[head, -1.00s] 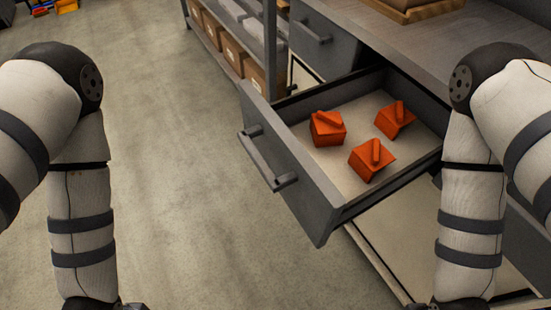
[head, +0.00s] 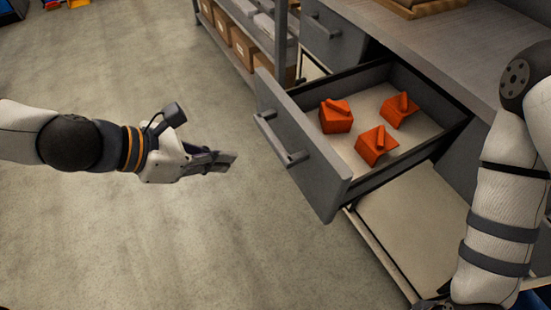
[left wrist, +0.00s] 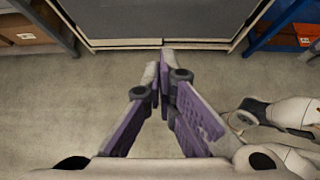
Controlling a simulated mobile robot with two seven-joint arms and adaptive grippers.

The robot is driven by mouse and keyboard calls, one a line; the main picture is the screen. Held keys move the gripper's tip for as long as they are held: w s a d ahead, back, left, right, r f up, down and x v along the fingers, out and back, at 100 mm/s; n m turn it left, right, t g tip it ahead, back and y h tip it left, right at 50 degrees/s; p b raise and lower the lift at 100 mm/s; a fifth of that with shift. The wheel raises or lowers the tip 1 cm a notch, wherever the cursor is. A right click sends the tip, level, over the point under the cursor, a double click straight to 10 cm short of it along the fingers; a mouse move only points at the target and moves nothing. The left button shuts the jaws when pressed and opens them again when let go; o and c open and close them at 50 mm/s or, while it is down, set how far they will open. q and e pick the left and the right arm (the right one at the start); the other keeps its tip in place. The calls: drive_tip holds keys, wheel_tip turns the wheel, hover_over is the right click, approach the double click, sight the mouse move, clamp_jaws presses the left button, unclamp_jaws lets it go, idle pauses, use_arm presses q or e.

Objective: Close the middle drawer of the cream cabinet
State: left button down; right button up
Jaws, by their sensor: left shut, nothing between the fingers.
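A grey drawer (head: 300,135) stands pulled out from the cabinet in the head view, with a bar handle (head: 278,140) on its front. Three orange blocks (head: 377,145) lie inside it. The cabinet shows a grey worktop (head: 465,45) and cream surfaces below. My left gripper (head: 232,160) is shut and empty, to the left of the drawer front and apart from it. Its closed fingers (left wrist: 166,62) also show in the left wrist view, pointing toward a grey panel (left wrist: 150,18); I cannot tell which part that is. My right gripper is not clearly in view; only its arm shows.
Another grey drawer front (head: 335,38) sits closed beyond the open one. A shelf rack with cardboard boxes (head: 243,47) stands behind it. A wooden tray (head: 425,8) rests on the worktop. The floor left of the drawer is clear.

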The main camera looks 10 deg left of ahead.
use_arm(q)
drive_tip(key=d+r+b+x, duration=0.1)
drive_tip(key=b+x, duration=0.2)
drive_tip(key=x, duration=0.9)
drive_tip(key=shift+w+d, duration=0.3)
drive_tip(key=shift+w, duration=0.15)
use_arm(e)
drive_tip(key=s+f+g, duration=0.2)
drive_tip(key=s+f, duration=0.2)
drive_tip(key=shift+s+f, duration=0.4)
